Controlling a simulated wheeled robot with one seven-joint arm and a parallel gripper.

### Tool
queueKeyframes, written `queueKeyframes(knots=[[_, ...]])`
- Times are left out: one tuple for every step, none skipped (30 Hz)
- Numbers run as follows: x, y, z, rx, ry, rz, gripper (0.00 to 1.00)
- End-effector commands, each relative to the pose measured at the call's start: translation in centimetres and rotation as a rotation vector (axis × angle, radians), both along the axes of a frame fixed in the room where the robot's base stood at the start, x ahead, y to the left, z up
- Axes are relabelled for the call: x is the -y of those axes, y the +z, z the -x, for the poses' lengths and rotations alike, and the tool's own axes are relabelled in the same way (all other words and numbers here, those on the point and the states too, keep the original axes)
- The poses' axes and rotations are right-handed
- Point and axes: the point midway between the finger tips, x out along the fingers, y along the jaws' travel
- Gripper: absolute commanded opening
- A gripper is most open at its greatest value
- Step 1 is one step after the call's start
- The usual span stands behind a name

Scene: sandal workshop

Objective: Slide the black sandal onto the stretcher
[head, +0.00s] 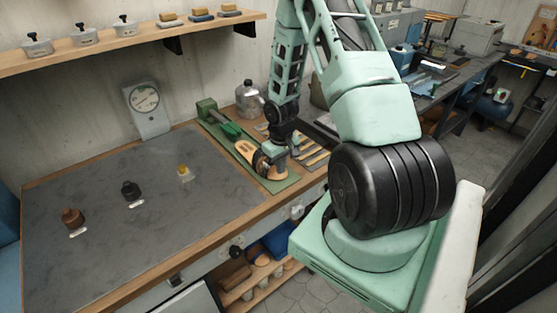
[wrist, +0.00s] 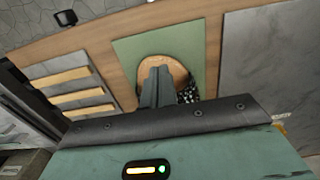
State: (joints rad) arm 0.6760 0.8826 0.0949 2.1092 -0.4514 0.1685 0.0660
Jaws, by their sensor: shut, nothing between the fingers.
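The black sandal (head: 246,155), with a tan footbed and a dark strap, lies on a green mat on the workbench. The green stretcher (head: 207,110) is at the far end of that mat, in line with the sandal, whose far end is close to it. I cannot tell whether they touch or overlap. My gripper (head: 279,164) is shut and empty at the sandal's near end. In the wrist view, my closed fingers (wrist: 156,85) hide part of the sandal's rounded tan end (wrist: 180,72). A dark speckled part shows beside them. Contact is unclear.
A rack with tan strips (wrist: 75,76) lies beside the mat (wrist: 128,50). A dial gauge (head: 146,104) stands at the back, near a grey jug (head: 248,98). Several small weights or jars stand on the grey bench top (head: 130,230), which has clear room at left.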

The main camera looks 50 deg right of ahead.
Motion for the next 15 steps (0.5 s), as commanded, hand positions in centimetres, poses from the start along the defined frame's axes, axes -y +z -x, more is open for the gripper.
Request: queueKeyframes(knots=[[0.11, 0.22, -0.44, 0.000, 0.000, 0.000, 0.00], [0.15, 0.19, -0.63, 0.000, 0.000, 0.000, 0.00], [0.22, 0.15, -0.86, 0.001, 0.000, 0.000, 0.00], [0.25, 0.11, -0.98, 0.000, 0.000, 0.000, 0.00], [0.25, 0.07, -1.05, 0.000, 0.000, 0.000, 0.00], [0.27, 0.03, -1.11, 0.000, 0.000, 0.000, 0.00], [0.26, 0.01, -1.13, -0.001, 0.000, 0.000, 0.00], [0.27, -0.01, -1.15, -0.001, 0.000, 0.000, 0.00], [0.27, -0.02, -1.15, -0.001, 0.000, 0.000, 0.00], [0.27, -0.03, -1.15, -0.001, 0.000, 0.000, 0.00], [0.27, -0.03, -1.15, -0.001, 0.000, 0.000, 0.00], [0.27, -0.03, -1.15, -0.001, 0.000, 0.000, 0.00], [0.27, -0.02, -1.15, 0.000, 0.000, 0.000, 0.00], [0.27, -0.02, -1.15, 0.000, 0.000, 0.000, 0.00], [0.28, -0.02, -1.19, 0.000, 0.000, 0.000, 0.00]])
